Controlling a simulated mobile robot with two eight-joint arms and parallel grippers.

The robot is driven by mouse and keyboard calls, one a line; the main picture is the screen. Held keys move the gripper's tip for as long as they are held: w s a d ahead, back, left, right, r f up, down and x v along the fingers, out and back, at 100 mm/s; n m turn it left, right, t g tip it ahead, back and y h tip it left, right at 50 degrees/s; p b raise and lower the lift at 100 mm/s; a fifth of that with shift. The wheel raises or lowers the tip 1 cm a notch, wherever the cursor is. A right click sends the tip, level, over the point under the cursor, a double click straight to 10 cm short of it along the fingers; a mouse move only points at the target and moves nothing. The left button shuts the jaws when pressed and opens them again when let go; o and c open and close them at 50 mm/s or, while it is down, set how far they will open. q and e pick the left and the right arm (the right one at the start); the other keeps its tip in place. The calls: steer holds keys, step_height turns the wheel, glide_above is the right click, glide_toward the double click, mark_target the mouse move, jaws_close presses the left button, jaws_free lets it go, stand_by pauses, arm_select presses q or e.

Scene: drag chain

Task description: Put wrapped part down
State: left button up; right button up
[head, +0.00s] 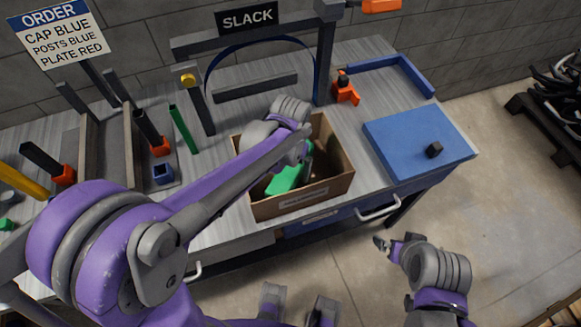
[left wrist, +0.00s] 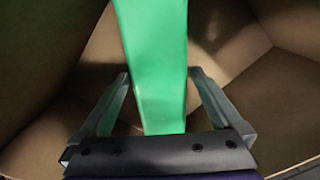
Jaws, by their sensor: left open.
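The wrapped part looks like a long green piece (head: 283,182) lying inside an open cardboard box (head: 262,209) on the workbench. My left gripper (head: 307,168) reaches down into the box beside the green piece. In the left wrist view, the left gripper (left wrist: 160,74) is open, with its fingers on either side of the green piece (left wrist: 158,50) and a visible gap to each finger. Box walls (left wrist: 275,90) surround it there. The green piece's lower end is partly hidden by the gripper body. My right gripper (head: 396,245) hangs in front of the bench, away from the box; its jaw opening is unclear.
A blue slab (head: 405,140) with a small black block (head: 434,149) lies right of the box. A dark frame with a SLACK sign (head: 248,19) stands behind it. An orange-and-black piece (head: 345,91) is behind right. Fixtures and small parts occupy the bench's left.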

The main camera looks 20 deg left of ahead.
mark_target(291, 166)
arm_select(q)
steer(key=shift+r, duration=0.3)
step_height(291, 166, up, 12)
steer(key=p, duration=0.1)
